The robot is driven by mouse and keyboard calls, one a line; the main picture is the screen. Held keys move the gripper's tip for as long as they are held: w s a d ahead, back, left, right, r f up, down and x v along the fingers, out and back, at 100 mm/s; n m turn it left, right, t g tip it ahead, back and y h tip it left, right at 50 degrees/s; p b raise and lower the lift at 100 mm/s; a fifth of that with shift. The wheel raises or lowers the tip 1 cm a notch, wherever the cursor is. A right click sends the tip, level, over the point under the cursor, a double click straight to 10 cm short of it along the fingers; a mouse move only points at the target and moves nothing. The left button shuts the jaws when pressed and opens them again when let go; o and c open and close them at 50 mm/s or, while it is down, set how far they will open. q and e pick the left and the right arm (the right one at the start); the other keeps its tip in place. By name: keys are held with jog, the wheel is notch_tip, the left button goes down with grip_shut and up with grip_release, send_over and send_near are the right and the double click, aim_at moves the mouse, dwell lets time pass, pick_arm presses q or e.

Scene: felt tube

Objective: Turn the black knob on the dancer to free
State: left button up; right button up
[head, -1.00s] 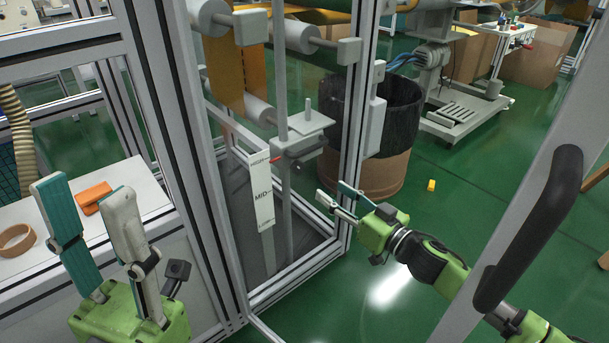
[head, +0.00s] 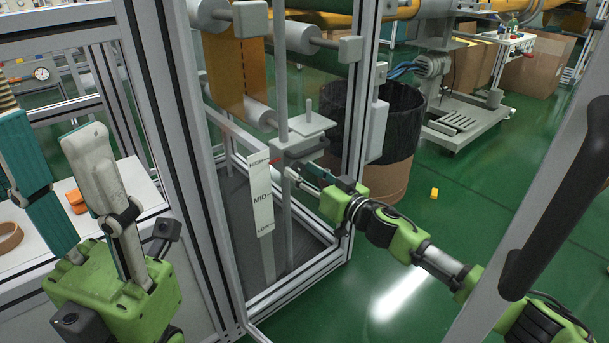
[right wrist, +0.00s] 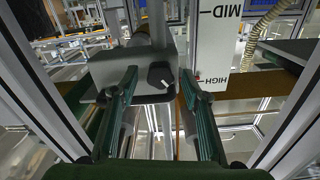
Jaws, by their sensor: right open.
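The dancer is a grey block (head: 303,143) on a vertical rod inside the machine frame, beside a white scale plate (head: 263,205) marked HIGH and MID. In the right wrist view the black knob (right wrist: 160,74) sits on the face of the grey block (right wrist: 110,76) and bears a white pointer line. My right gripper (head: 304,174) is open at the dancer, its fingers (right wrist: 158,88) one on each side of the knob, with gaps visible. The knob cannot be made out in the head view. My left gripper (head: 48,124) is open and empty at the left.
Aluminium frame posts (head: 357,130) stand close to my right gripper. Rollers (head: 290,36) with an orange web (head: 224,75) are above. A black-lined bin (head: 392,120) stands behind. A white table (head: 145,187) with an orange item (head: 76,200) and a ring (head: 10,237) is at left.

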jog(key=shift+c, duration=0.4)
jog(key=c, duration=1)
jog(key=shift+c, duration=0.2)
